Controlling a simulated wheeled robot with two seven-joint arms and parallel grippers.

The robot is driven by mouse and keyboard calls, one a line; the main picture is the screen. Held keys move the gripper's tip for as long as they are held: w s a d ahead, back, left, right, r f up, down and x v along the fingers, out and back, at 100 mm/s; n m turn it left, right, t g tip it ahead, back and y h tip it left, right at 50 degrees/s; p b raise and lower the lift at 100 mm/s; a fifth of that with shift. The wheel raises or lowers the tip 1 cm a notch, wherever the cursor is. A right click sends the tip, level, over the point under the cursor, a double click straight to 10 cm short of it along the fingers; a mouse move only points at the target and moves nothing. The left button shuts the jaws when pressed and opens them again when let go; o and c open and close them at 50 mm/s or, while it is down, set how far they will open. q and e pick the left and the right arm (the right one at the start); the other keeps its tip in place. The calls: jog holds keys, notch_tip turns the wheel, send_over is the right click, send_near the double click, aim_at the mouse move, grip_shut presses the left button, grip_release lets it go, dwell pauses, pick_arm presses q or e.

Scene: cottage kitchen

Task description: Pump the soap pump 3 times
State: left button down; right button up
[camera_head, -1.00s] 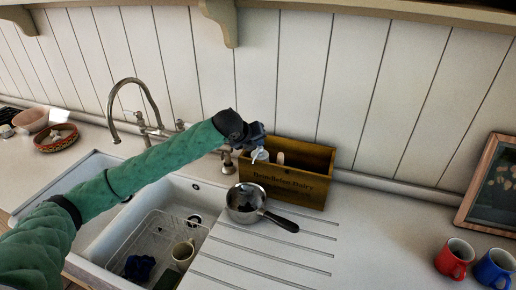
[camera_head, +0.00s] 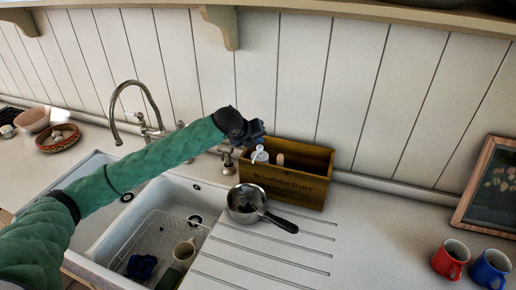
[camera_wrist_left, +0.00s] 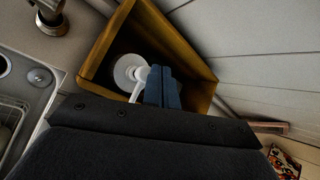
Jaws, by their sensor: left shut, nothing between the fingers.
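The white soap pump (camera_head: 260,154) stands in the left end of a wooden box (camera_head: 287,189) behind the sink; only its top shows in the head view. In the left wrist view its round white head and spout (camera_wrist_left: 130,72) show inside the box. My left gripper (camera_head: 259,138) is shut and empty, fingers pointing down, just above the pump head. In the left wrist view the blue fingertips (camera_wrist_left: 163,88) lie beside and partly over the spout; I cannot tell whether they touch it. My right gripper is not in view.
A steel saucepan (camera_head: 244,204) stands in front of the box. The faucet (camera_head: 150,105) and white sink lie left, with a rack and mug (camera_head: 184,251) inside. Red (camera_head: 451,258) and blue (camera_head: 491,266) mugs stand at right. The counter between is clear.

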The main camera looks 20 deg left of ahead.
aim_at(258, 148)
pick_arm(q)
jog(key=shift+r+p, duration=1.7)
jog(key=shift+r, duration=0.8)
dwell(0.6)
